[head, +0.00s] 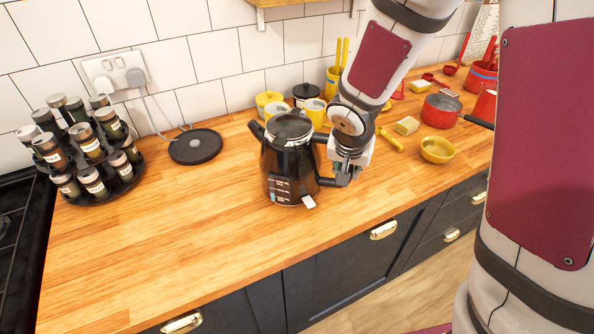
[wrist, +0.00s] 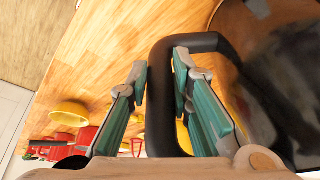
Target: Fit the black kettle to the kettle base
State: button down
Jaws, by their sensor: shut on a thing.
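The black kettle (head: 286,160) is upright at the middle of the wooden counter in the head view, its spout toward the upper left. I cannot tell whether its bottom touches the counter. My gripper (head: 345,172) is at the kettle's right side, shut on its handle. In the wrist view my gripper (wrist: 160,80) has its two fingers on either side of the black handle (wrist: 205,42), with the kettle body (wrist: 285,85) at the right. The round black kettle base (head: 195,146) lies flat on the counter, left of the kettle and apart from it.
A spice rack (head: 90,150) stands left of the base, near the black hob (head: 25,220). A cord runs from the base to the wall socket (head: 122,72). A yellow bowl (head: 437,150) and red pan (head: 441,111) are right. The front-left counter is clear.

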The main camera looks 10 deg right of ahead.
jog(key=shift+r+p, duration=1.2)
jog(key=shift+r, duration=0.5)
dwell(0.3)
jog(key=w+a+r+b, duration=0.2)
jog(key=w+a+b, duration=0.2)
jog(key=w+a, duration=0.6)
jog(key=w+a+r+b, duration=0.3)
jog(key=w+a, duration=0.7)
jog(key=a, duration=0.7)
jog(key=shift+w+a+r+b, duration=0.25)
jog(key=shift+a+b, duration=0.05)
jog(key=shift+b, duration=0.9)
